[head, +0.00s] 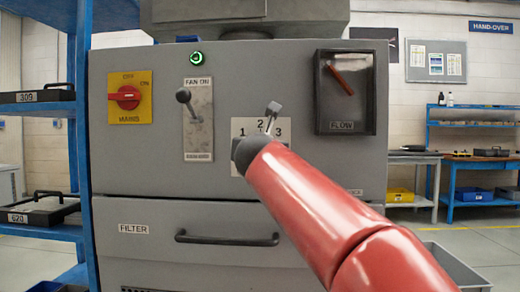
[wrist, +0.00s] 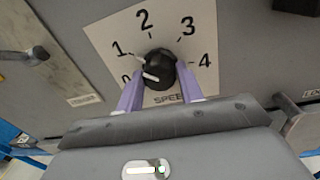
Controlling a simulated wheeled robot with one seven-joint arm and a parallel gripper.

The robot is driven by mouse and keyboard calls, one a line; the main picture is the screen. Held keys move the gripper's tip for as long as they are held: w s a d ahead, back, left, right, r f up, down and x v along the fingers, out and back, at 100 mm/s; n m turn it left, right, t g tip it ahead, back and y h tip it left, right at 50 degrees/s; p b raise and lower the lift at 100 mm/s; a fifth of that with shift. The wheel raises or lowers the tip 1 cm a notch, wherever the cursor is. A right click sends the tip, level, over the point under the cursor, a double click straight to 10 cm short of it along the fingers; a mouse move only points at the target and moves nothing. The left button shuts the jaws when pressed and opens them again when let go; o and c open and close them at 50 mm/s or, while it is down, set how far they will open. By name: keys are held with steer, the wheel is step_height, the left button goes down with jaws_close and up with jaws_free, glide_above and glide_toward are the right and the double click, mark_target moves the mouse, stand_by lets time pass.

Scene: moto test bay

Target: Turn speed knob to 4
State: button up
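The speed knob (wrist: 160,68) is black and sits on a white dial plate (wrist: 108,38) numbered 0 to 4 in the wrist view. A narrow gap shows by the left finger; I cannot tell whether the right finger touches. My red arm hides the knob and fingers there.
The grey cabinet (head: 130,175) carries a red mains switch (head: 125,97), a fan lever (head: 185,98) left of the dial and a flow box (head: 344,90) to its right. A filter drawer handle (head: 226,239) sticks out below. A blue rack (head: 83,120) stands left.

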steer(key=shift+c, duration=1.4)
steer(key=shift+m, duration=0.3)
steer(key=m+h+b, duration=0.1)
steer(key=m+b, duration=0.3)
steer(key=m, duration=1.1)
steer(key=m+h+b, duration=0.1)
steer(key=m+b, duration=0.3)
steer(key=m, duration=1.1)
steer(key=shift+a+f+m, duration=0.2)
steer(key=shift+m, duration=0.1)
steer(key=o, duration=1)
